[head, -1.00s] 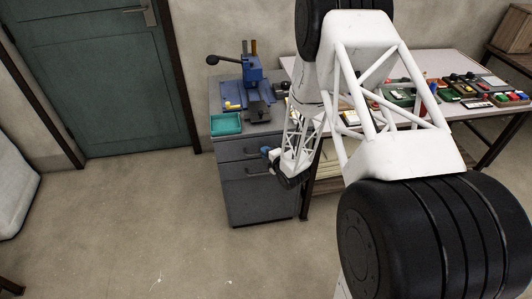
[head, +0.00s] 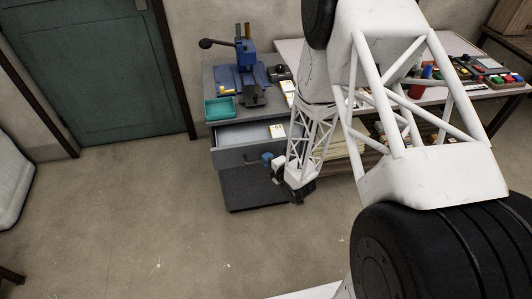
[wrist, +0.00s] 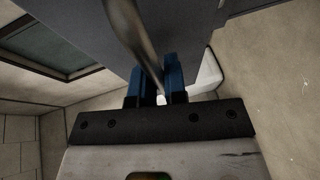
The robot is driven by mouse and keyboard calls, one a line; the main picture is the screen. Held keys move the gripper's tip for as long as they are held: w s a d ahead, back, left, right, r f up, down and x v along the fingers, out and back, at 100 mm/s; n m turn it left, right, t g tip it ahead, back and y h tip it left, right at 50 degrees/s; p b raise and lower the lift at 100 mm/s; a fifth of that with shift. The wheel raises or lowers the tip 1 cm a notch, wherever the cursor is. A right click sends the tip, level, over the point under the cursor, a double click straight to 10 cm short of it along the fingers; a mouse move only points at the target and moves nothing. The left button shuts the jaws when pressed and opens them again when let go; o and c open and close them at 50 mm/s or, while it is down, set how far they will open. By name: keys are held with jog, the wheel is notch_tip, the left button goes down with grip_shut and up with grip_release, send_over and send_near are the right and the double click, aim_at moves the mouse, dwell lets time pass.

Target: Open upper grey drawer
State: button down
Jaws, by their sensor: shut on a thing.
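The grey cabinet (head: 251,187) stands against the wall, left of the workbench. Its upper grey drawer (head: 238,156) is pulled out, and its inside shows with a small white and yellow item (head: 276,131) in it. My gripper (head: 268,158) is at the drawer's front, at its handle. In the wrist view the blue fingers of my gripper (wrist: 156,84) are closed around the metal bar handle (wrist: 131,32). The grey drawer front (wrist: 185,28) lies just beyond the fingers. The lower drawer's handle is not visible.
A blue press (head: 248,70) and a teal tray (head: 220,108) sit on the cabinet top. The workbench (head: 440,97) with several coloured parts is at the right, partly behind my arm. The floor in front of the cabinet is clear.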

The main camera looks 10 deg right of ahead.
jog(key=shift+s, duration=0.35)
jog(key=c, duration=1.2)
grip_release()
jog(key=shift+v, duration=3.9)
jog(key=shift+w+r, duration=0.15)
